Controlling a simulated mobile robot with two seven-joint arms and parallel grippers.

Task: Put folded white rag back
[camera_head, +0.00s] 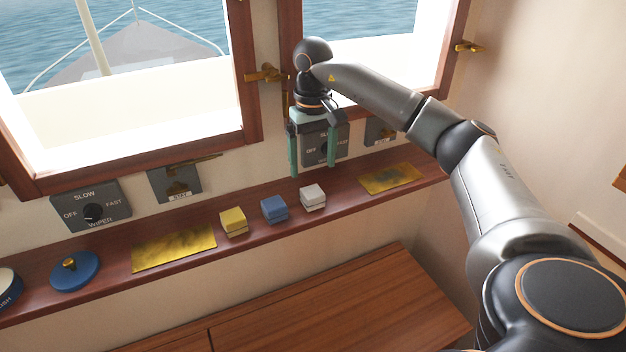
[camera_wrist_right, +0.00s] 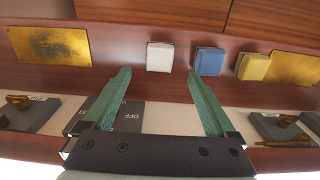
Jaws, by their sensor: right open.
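The folded white rag (camera_head: 312,197) sits on the wooden shelf (camera_head: 345,198) under the windows, to the right of the blue and yellow folded rags. My right gripper (camera_head: 312,172) is open and empty, pointing down above the back of the shelf, in front of a wiper control panel. In the right wrist view the white rag (camera_wrist_right: 160,57) lies beyond the open fingertips (camera_wrist_right: 158,75), roughly between them and not held. My left gripper is not in view.
A blue folded rag (camera_head: 274,209) and a yellow one (camera_head: 233,222) stand beside the white rag. Brass plates (camera_head: 174,249) (camera_head: 390,178) lie on the shelf. A blue lid with a brass knob (camera_head: 75,271) is at left. Wall panels and window latches are behind.

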